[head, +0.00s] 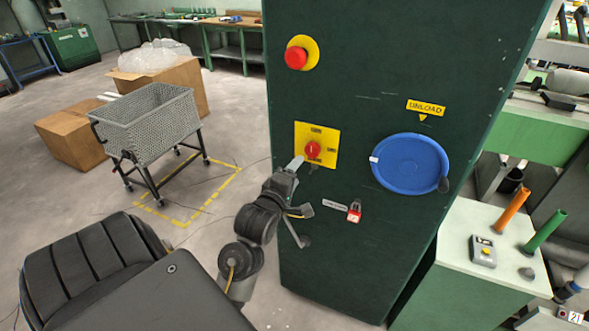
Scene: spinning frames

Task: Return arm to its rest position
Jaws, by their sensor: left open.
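My left gripper (295,203) is open and empty in the head view. It is in front of the dark green machine cabinet (345,260), just below and left of the red rotary switch (312,150) on its yellow plate. One finger points up near the plate's lower left corner; I cannot tell whether it touches. The other finger points down over the bare green panel. My left arm reaches up to it from the bottom left. My right gripper is not in view.
A red stop button (296,57), a blue round handwheel (410,163) and a red padlock (354,211) are on the cabinet. A wire-mesh cart (150,125) stands at left by cardboard boxes (72,138). A green-sided stand (470,275) holds orange and green tubes at right.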

